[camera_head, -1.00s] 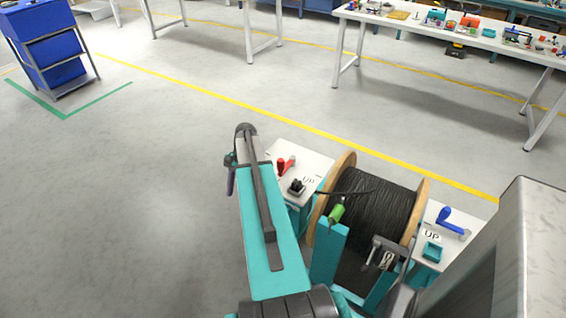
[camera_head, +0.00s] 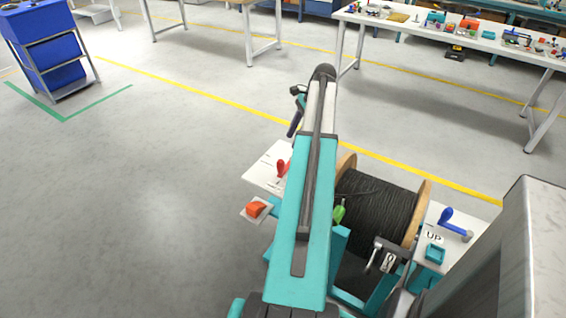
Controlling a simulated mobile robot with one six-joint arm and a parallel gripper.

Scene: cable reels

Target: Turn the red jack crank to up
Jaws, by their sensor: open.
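The red jack crank (camera_head: 282,168) sits on the white top (camera_head: 262,172) of the left reel stand. Only its red handle shows, just left of my arm. My arm covers the rest of the crank's surroundings, including the UP label seen there earlier. Its exact turn cannot be told. My gripper (camera_head: 295,122) is at the far end of my arm, above and beyond the crank, apart from it. It is small, dark and seen from behind; it is open, and I see nothing held.
A reel of black cable (camera_head: 375,210) stands right of my arm, with a green handle (camera_head: 339,214). A blue crank (camera_head: 452,222) sits on the right stand by an UP label. An orange part (camera_head: 256,209) is on a small white plate.

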